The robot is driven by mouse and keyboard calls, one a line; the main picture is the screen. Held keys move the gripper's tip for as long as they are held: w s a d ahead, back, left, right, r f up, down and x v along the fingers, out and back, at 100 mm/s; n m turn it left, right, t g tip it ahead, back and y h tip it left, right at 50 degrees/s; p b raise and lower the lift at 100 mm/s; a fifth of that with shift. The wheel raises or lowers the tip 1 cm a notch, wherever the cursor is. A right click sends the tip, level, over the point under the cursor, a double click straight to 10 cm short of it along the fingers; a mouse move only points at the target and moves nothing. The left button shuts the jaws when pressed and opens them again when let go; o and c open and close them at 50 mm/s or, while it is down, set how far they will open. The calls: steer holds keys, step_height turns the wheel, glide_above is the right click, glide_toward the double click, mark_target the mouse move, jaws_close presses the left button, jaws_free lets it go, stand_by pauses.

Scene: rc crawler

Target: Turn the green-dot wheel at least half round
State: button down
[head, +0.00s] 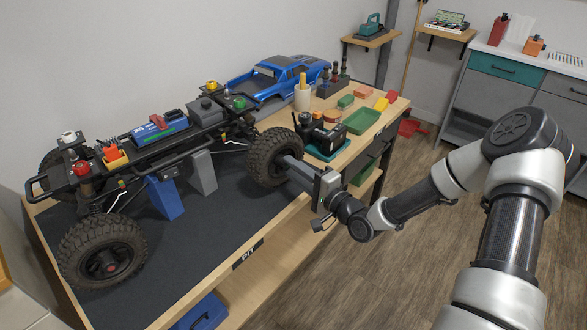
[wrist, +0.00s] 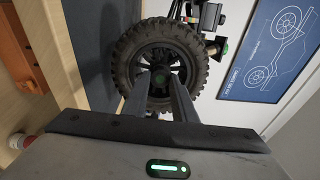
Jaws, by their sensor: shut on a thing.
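The crawler chassis (head: 150,140) stands raised on the bench mat. Its near right wheel (head: 262,152) has a black knobby tyre. My gripper (head: 284,160) reaches the wheel's outer face from the right. The fingertips are partly lost against the dark wheel centre. The other near wheel (head: 80,262) has a red hub.
A blue stand (head: 166,198) and a grey stand (head: 202,172) are under the chassis. Right of the wheel are a black device on a teal base (head: 325,152) and a green tray (head: 360,121). A blue truck body (head: 275,78) lies behind. The mat's front is clear.

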stand_by(0.3)
steer(key=c, duration=1.5)
jaws_free()
steer(key=shift+o, duration=0.2)
steer(key=p+v, duration=0.1)
steer(key=v, duration=1.6)
steer(key=shift+s, duration=0.2)
steer(key=shift+d, duration=0.1)
